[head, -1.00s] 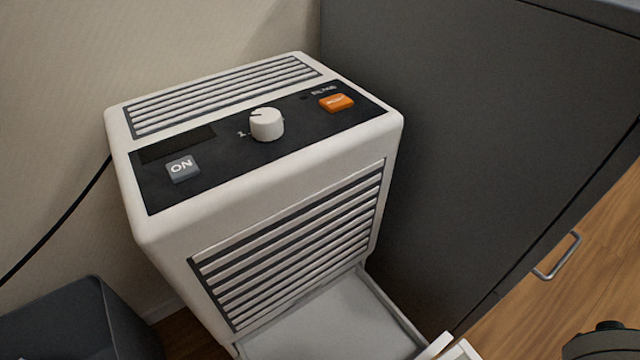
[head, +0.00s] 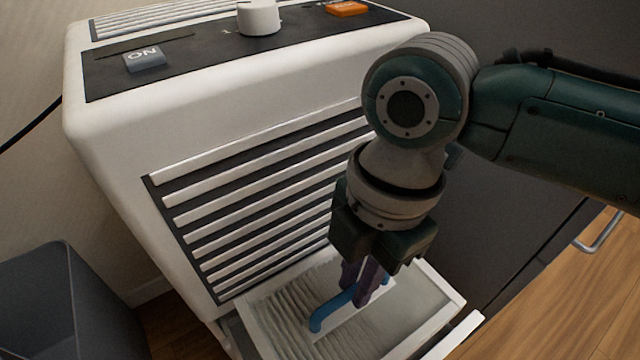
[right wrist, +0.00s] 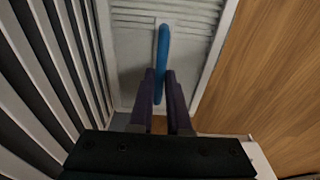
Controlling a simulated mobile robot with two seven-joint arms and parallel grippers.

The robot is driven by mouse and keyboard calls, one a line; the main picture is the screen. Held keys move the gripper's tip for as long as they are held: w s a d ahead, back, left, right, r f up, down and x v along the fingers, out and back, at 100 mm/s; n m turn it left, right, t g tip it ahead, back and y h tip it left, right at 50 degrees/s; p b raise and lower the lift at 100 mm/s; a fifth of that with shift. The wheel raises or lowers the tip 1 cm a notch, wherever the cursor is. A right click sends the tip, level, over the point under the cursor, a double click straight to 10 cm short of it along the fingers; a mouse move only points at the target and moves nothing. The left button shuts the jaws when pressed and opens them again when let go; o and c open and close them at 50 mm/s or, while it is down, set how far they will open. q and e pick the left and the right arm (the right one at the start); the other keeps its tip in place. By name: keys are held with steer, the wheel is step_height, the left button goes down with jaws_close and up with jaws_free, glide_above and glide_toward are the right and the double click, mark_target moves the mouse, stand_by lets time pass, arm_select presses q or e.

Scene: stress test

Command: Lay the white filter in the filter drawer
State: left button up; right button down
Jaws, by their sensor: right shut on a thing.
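The white filter (head: 277,308) is a pleated panel in a pale frame with a blue handle (head: 328,314) across its middle. My right gripper (head: 358,290) points down and is shut on the blue handle. The right wrist view shows the handle (right wrist: 162,50) between the dark fingertips (right wrist: 160,82), with the filter (right wrist: 195,30) beyond. The pulled-out filter drawer (head: 460,338) is low at the front of the white appliance. The filter is over the drawer and covers most of it; I cannot tell whether it touches the drawer floor. My left gripper is not in view.
The white appliance (head: 115,125) with its slatted front stands close behind the gripper. A dark grey bin (head: 70,300) stands at the lower left. Wooden floor shows at the right.

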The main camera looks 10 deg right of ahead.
mark_target(354, 310)
steer(key=f+b, duration=0.2)
steer(key=f, duration=0.1)
steer(key=f+b, duration=0.2)
steer(key=f, duration=0.2)
steer(key=shift+s, duration=0.2)
steer(key=f+b, duration=0.4)
steer(key=f, duration=0.1)
steer(key=shift+w+b, duration=0.2)
steer(key=shift+b, duration=0.1)
steer(key=shift+w+r, duration=0.1)
steer(key=shift+r, duration=0.2)
steer(key=shift+f, duration=0.1)
steer(key=c, duration=0.9)
jaws_free()
